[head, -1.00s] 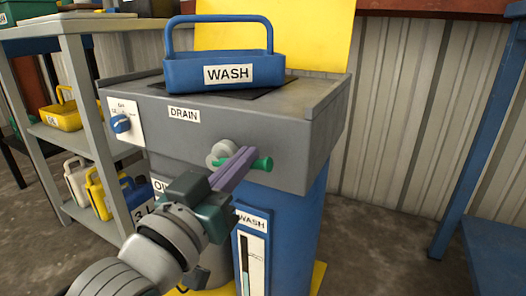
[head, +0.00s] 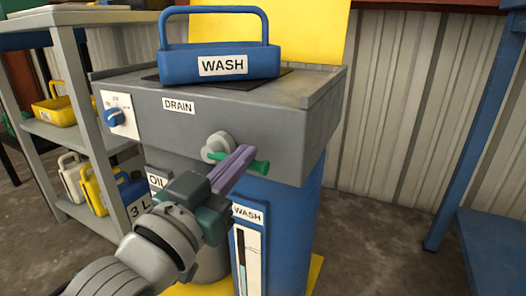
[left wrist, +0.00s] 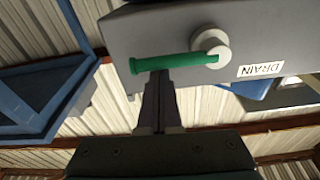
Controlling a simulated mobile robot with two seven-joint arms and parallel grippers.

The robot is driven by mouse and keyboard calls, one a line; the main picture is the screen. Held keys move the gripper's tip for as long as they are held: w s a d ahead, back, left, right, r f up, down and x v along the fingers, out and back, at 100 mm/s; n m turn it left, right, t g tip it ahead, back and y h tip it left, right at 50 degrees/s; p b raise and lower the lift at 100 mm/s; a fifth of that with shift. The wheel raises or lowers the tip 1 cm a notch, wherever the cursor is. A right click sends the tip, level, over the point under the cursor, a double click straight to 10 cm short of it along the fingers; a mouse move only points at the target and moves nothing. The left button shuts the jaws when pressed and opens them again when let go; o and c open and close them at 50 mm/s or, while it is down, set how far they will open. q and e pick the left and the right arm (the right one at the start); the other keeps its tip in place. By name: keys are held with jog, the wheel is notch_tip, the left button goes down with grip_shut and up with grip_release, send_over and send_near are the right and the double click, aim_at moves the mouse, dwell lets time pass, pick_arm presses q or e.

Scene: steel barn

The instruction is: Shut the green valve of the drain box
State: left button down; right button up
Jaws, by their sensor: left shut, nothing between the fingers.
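The grey drain box (head: 292,134) has a DRAIN label and a round valve hub (head: 217,147) on its front. The green valve handle (head: 258,167) points right from the hub in the head view, dipping a little. My left gripper (head: 240,156) is shut and empty, its fingers crossing in front of the handle. In the left wrist view, the green handle (left wrist: 185,62) runs sideways from the hub (left wrist: 212,47). The shut fingertips (left wrist: 160,76) are at the handle's edge, near its free end; whether they touch is unclear. My right gripper is not in view.
A blue WASH carrier (head: 221,66) stands on the box. A blue dial (head: 113,118) is on the box's left front. A blue drum (head: 294,226) stands below. A grey shelf (head: 84,135) with containers is at left, a blue bench (head: 492,250) at right.

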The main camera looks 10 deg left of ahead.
pick_arm(q)
jog(key=r+p, duration=0.4)
jog(key=r, duration=0.1)
jog(key=shift+w+d+r+p, duration=0.1)
jog(key=shift+w+r+p, duration=0.1)
jog(key=shift+w+p, duration=0.2)
jog(key=f+p+v, duration=0.1)
jog(key=p+v, duration=0.1)
jog(key=v, duration=0.8)
jog(key=shift+f, duration=0.25)
